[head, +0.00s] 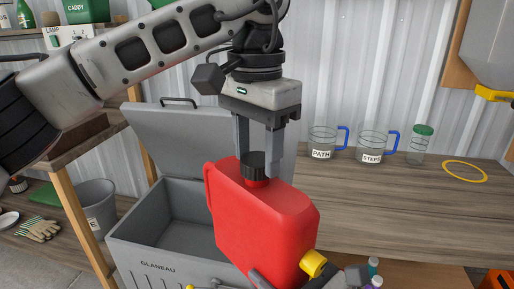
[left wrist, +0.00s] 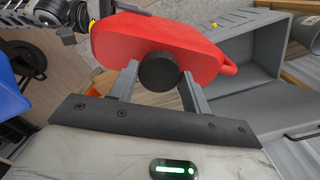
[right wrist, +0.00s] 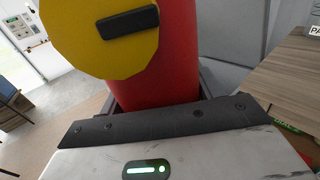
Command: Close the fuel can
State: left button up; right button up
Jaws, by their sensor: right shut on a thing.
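The red fuel can (head: 262,215) stands tilted in the middle of the head view, in front of an open grey box. Its black cap (head: 253,165) is at the red neck on top; how tight it is I cannot tell. My left gripper (head: 258,160) points down from above, its fingers open on either side of the cap. The left wrist view shows the cap (left wrist: 159,72) between the fingertips. My right gripper (head: 305,280) is low at the can's near end, shut on the can by its yellow knob (head: 313,263). The knob (right wrist: 100,35) hides its fingers in the right wrist view.
The grey box (head: 150,245) has its lid raised behind the can. The wooden worktop (head: 420,205) at right carries two labelled jugs (head: 322,142) (head: 372,145), a green-lidded jar (head: 419,145) and a yellow ring (head: 465,172). A grey bucket (head: 97,205) stands at left.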

pick_arm(q)
jog(key=shift+o, duration=1.2)
jog(key=shift+r, duration=2.25)
jog(key=shift+c, duration=0.4)
